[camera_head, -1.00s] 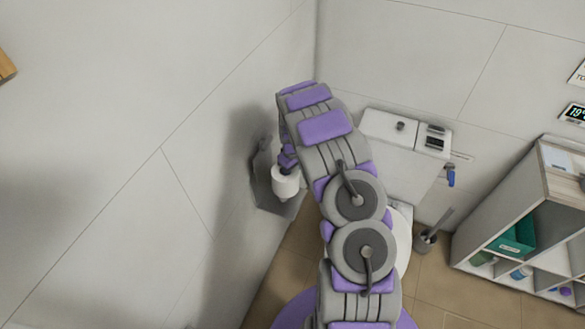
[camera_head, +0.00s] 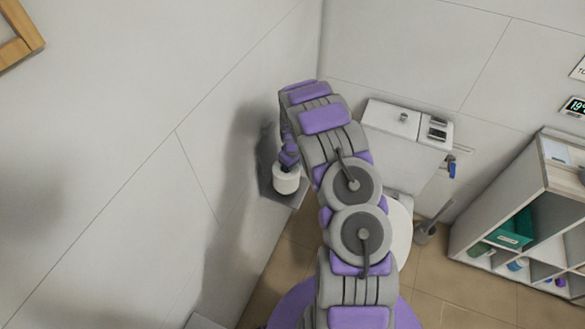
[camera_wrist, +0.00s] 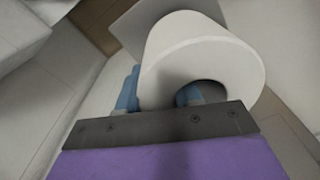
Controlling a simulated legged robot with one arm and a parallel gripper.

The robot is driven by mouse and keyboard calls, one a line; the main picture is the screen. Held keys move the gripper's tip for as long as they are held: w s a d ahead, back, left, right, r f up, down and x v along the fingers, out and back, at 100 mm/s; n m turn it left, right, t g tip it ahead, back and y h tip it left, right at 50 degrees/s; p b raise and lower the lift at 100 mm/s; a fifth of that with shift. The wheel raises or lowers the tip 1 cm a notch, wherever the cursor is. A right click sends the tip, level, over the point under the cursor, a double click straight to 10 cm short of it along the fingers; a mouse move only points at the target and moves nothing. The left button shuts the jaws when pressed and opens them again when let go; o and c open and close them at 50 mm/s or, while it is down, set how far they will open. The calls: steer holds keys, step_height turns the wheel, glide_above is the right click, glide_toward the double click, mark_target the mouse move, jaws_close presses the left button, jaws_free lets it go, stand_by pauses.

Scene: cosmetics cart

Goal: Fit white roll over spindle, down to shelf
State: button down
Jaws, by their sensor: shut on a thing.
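The white roll (camera_head: 286,180) is in my gripper beside the left wall, over a small grey shelf (camera_head: 270,187). In the wrist view the roll (camera_wrist: 205,55) fills the upper middle, with its dark core hole toward the camera. My gripper (camera_wrist: 160,92) is shut on the roll, its blue fingers at the roll's near side. The grey shelf (camera_wrist: 140,30) also shows behind the roll in the wrist view. I cannot see the spindle; the roll and gripper may hide it. I cannot tell whether the roll touches the shelf.
A toilet (camera_head: 398,130) stands at the back right of my arm, with a brush (camera_head: 425,233) beside it. A white shelf unit (camera_head: 525,165) with a green box (camera_head: 513,232) is at the right. A wooden frame (camera_head: 28,38) is on the left wall.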

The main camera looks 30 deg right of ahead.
steer(key=c, duration=1.2)
jaws_free()
steer(key=o, duration=0.5)
steer(key=shift+d, duration=0.3)
steer(key=shift+a, duration=0.2)
steer(key=shift+r, duration=0.15)
steer(key=r+p, duration=0.1)
steer(key=r, duration=0.4)
steer(key=r+p, duration=0.1)
steer(key=r, duration=1.1)
steer(key=shift+d+p, duration=0.35)
steer(key=shift+p, duration=0.05)
